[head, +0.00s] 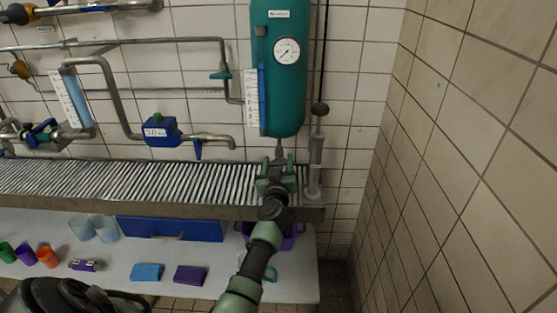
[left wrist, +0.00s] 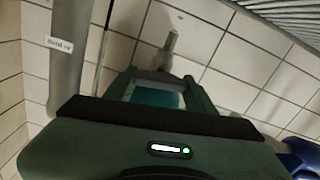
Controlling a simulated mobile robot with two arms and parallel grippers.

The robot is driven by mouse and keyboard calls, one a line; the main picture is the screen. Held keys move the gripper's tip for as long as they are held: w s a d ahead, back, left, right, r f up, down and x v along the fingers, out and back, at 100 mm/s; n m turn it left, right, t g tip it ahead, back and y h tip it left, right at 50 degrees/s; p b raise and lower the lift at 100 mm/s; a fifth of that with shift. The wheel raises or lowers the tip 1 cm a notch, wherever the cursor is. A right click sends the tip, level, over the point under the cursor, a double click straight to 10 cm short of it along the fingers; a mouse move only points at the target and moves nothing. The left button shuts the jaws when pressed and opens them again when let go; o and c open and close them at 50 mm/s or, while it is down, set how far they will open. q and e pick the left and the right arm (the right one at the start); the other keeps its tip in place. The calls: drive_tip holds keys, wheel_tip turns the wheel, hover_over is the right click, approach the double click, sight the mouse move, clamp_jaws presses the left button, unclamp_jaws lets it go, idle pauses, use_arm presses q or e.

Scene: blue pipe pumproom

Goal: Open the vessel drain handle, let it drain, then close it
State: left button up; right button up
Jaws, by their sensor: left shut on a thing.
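The teal vessel (head: 278,90) hangs on the tiled wall, with a round gauge (head: 287,51) on its front and a narrow outlet (head: 279,150) at its bottom. My left gripper (head: 277,172) is right below that outlet, in front of the slatted grate. In the left wrist view its fingers (left wrist: 158,92) are shut on a teal piece (left wrist: 152,97), which looks like the drain handle. A metal pipe end (left wrist: 168,45) shows just beyond it. The fingers hide most of the handle, so I cannot tell its angle. No flowing liquid is visible. My right gripper is not in view.
A ribbed metal grate (head: 130,180) runs along the wall. Below it, a white bench (head: 125,250) carries cups, a blue block (head: 146,272) and a purple block (head: 190,275). A blue valve (head: 161,131) is left of the vessel. A vertical pipe (head: 316,150) stands close right of my gripper.

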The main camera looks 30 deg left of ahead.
use_arm(q)
drive_tip(key=n+p, duration=0.1)
drive_tip(key=n, duration=0.2)
drive_tip(key=shift+n+p, duration=0.3)
drive_tip(key=shift+p, duration=0.05)
drive_tip(key=n, duration=0.1)
drive_tip(key=n+p, duration=0.1)
drive_tip(key=n, duration=0.1)
drive_tip(key=shift+s+a+f+n, duration=0.1)
drive_tip(key=shift+f+n, duration=0.05)
drive_tip(key=shift+n, duration=0.15)
drive_tip(key=n, duration=0.4)
drive_tip(key=shift+f+n, duration=0.1)
drive_tip(key=shift+n, duration=0.2)
drive_tip(key=shift+f+n, duration=0.1)
drive_tip(key=shift+n, duration=2.1)
drive_tip(key=o, duration=1.4)
